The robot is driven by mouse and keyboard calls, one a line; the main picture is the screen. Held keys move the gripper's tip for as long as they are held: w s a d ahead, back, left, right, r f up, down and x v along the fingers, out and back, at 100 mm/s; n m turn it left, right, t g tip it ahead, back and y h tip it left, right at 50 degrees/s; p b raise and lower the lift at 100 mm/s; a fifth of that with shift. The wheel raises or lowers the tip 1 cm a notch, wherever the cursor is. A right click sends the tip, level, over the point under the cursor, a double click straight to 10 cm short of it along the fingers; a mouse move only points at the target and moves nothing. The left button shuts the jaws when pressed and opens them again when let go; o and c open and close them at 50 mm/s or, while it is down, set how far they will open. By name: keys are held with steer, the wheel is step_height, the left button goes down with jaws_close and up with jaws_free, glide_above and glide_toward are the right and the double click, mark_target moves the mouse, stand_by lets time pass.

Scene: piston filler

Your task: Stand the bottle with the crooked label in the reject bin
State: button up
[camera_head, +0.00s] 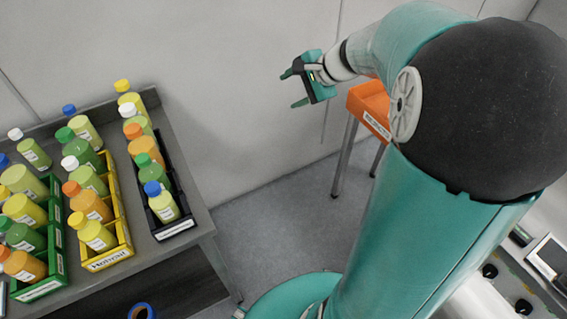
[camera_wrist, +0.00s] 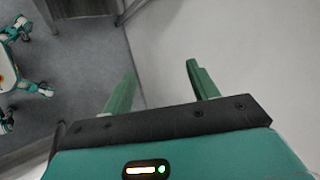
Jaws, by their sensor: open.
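Several bottles with coloured caps stand on the bench at the left of the head view, such as a blue-capped one (camera_head: 161,203). I cannot tell which label is crooked. An orange bin (camera_head: 368,106) with a white label, probably the reject bin, stands on metal legs right of centre; my arm partly hides it and its inside is not clear. My gripper (camera_head: 290,90) is open and empty in the air, left of the orange bin and away from the bottles.
The grey bench (camera_head: 190,165) carries a green crate (camera_head: 40,290), a yellow crate (camera_head: 108,258) and a black crate (camera_head: 176,230), all holding bottles. A blue ring (camera_head: 141,311) lies low by the bench. Open floor (camera_head: 270,220) lies between bench and bin.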

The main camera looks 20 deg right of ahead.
steer(key=s+a+n+h, duration=0.1)
steer(key=s+a+n, duration=0.3)
steer(key=s, duration=0.3)
steer(key=s+a+r+n+g+h, duration=0.1)
steer(key=s+a+n+h, duration=0.1)
steer(key=s+a+n, duration=0.3)
steer(key=s+a+r+n+g+h, duration=0.1)
steer(key=s+a+n, duration=0.3)
steer(key=s, duration=0.6)
steer(key=n, duration=0.2)
steer(key=shift+s+a+r+n+h, duration=0.15)
steer(key=shift+s+r+n+h, duration=0.15)
steer(key=shift+s, duration=0.1)
steer(key=c, duration=0.5)
steer(key=shift+a, duration=0.1)
steer(key=shift+a, duration=0.15)
